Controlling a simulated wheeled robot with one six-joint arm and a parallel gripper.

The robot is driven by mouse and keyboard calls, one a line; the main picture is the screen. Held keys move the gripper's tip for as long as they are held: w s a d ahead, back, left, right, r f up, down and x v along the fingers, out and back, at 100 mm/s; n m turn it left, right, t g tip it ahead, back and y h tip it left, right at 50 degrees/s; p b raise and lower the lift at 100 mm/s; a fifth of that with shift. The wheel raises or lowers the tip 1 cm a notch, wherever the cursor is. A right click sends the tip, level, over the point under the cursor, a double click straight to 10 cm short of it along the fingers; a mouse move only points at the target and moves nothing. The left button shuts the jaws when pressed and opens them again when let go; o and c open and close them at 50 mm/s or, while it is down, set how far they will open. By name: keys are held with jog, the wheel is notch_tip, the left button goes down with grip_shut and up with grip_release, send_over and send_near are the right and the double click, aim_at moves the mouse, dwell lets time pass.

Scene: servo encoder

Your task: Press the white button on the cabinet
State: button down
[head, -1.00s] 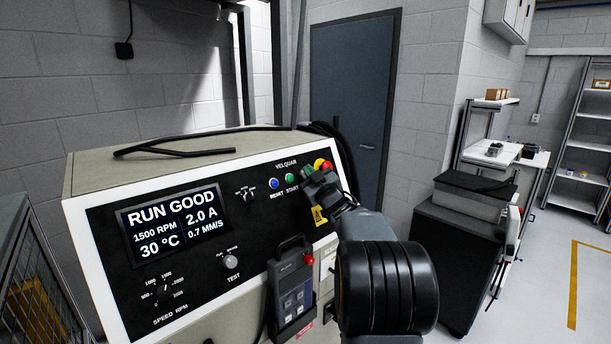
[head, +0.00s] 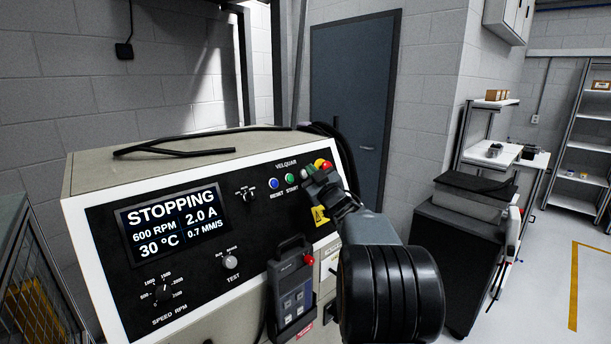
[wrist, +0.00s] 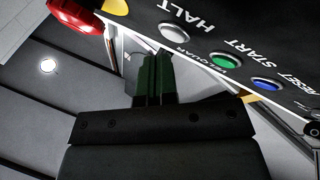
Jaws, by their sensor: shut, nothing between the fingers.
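The cabinet (head: 110,290) has a black sloped panel with a screen (head: 172,226) that reads STOPPING, 600 RPM. The white button (wrist: 172,32), labelled HALT, shows clear in the wrist view, beside the green START button (wrist: 224,60). My gripper (wrist: 156,62) is shut and empty, its fingertips just below the white button in that view; they look apart from it. In the head view my gripper (head: 312,176) is at the panel's upper right and largely covers the white button's area.
A red knob on a yellow base (head: 322,164) is right beside my gripper; it also shows in the wrist view (wrist: 75,14). The blue RESET button (head: 273,184) sits further left. A pendant (head: 292,285) hangs on the cabinet front below.

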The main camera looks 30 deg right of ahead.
jog(key=shift+s+d+r+p, duration=0.15)
jog(key=shift+s+r, duration=0.25)
jog(key=shift+s, duration=0.5)
jog(key=shift+s+d+r+p, duration=0.1)
jog(key=shift+s+d+r, duration=0.1)
jog(key=shift+s+r, duration=0.45)
jog(key=shift+s+d+r+p, duration=0.1)
jog(key=shift+s+d+r, duration=0.1)
jog(key=shift+s, duration=0.9)
jog(key=s+d+f+m+g+h, duration=0.25)
jog(key=f+m+g, duration=0.2)
jog(key=f, duration=0.25)
jog(key=s+d+f+m+g+h, duration=0.1)
jog(key=s+f+m+g+h, duration=0.25)
jog(key=f+g, duration=0.35)
jog(key=s+a+f+n+g+y, duration=0.1)
jog(key=s+a, duration=0.4)
jog(key=a, duration=0.5)
jog(key=s+a+f+n+g+y, duration=0.1)
jog(key=s+a+f+y, duration=0.3)
jog(key=a, duration=0.6)
jog(key=s+a+f+n+g+y, duration=0.1)
jog(key=s+a+f+g+y, duration=0.1)
jog(key=s+a, duration=0.5)
jog(key=shift+a+f+g+y, duration=0.3)
jog(key=shift+a+f+g, duration=0.55)
jog(key=shift+a, duration=0.75)
jog(key=c, duration=1.8)
grip_release()
jog(key=shift+s, duration=0.1)
